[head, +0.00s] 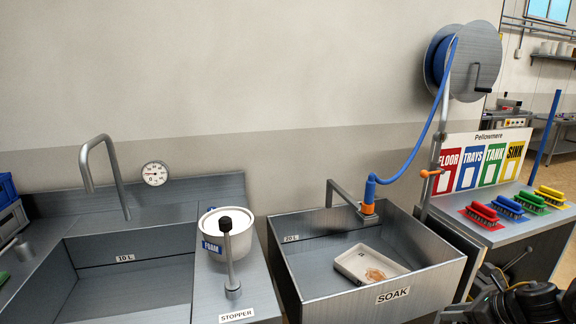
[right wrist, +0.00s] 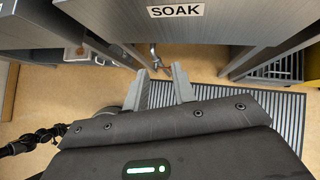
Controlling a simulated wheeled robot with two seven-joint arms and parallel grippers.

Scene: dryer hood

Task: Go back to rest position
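My right gripper (right wrist: 161,76) shows in the right wrist view with its two grey fingers apart and nothing between them. It is in front of and below the SOAK sink (right wrist: 110,12), over the floor. In the head view, dark parts of my right arm (head: 525,304) show at the bottom right corner, beside the SOAK sink (head: 440,262); the fingertips cannot be made out there. My left gripper is in neither view.
A tray (head: 352,262) lies in the SOAK sink. A white FOAM tub (head: 240,245) stands between the sinks, behind a stopper lever (head: 231,270). Several coloured brushes sit on the right counter (head: 485,230). A ribbed mat (right wrist: 285,110) lies on the floor.

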